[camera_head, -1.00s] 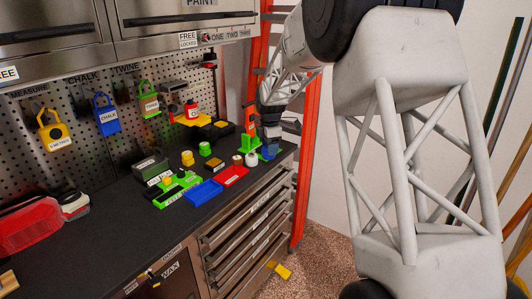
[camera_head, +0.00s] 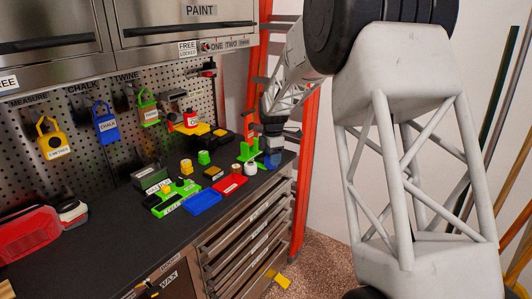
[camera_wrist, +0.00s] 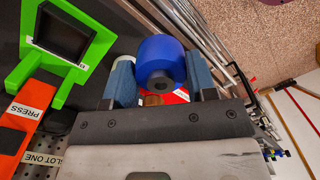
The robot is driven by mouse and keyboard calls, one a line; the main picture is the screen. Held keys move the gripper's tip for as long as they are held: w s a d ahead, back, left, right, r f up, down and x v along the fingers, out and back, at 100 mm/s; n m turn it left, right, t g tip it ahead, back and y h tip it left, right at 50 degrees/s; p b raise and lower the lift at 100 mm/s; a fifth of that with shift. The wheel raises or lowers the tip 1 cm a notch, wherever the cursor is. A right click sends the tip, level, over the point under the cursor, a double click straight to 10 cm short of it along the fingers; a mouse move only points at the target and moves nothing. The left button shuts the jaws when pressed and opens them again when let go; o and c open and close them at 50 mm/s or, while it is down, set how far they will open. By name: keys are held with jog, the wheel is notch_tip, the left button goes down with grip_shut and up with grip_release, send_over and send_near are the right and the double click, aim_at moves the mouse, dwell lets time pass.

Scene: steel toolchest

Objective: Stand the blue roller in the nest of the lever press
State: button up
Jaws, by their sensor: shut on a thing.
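The blue roller (camera_wrist: 160,58) sits between the two fingers of my gripper (camera_wrist: 161,84) in the wrist view, its dark hub facing the camera. In the head view my gripper (camera_head: 273,146) and the blue roller (camera_head: 272,159) are at the right end of the bench, just right of the green lever press (camera_head: 249,152). In the wrist view the press's green square nest (camera_wrist: 64,36) is at upper left, with a dark, empty-looking inside, apart from the roller. Its orange lever (camera_wrist: 22,118) carries a PRESS label. Whether the roller touches the bench is hidden.
A red tray (camera_head: 230,185), a blue tray (camera_head: 201,203) and a green holder (camera_head: 166,206) lie left of the press. A white roller (camera_head: 250,169) stands close by it. An orange ladder (camera_head: 308,160) rises beyond the bench's right end.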

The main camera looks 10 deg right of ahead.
jog(key=w, duration=0.4)
jog(key=w+f, duration=0.1)
jog(key=w, duration=0.9)
jog(key=shift+f, duration=0.15)
jog(key=shift+s, duration=0.1)
jog(key=shift+f, duration=1.75)
jog(key=shift+f, duration=0.2)
jog(key=o, duration=0.9)
jog(key=shift+r, duration=0.2)
notch_tip(320, 180, up, 12)
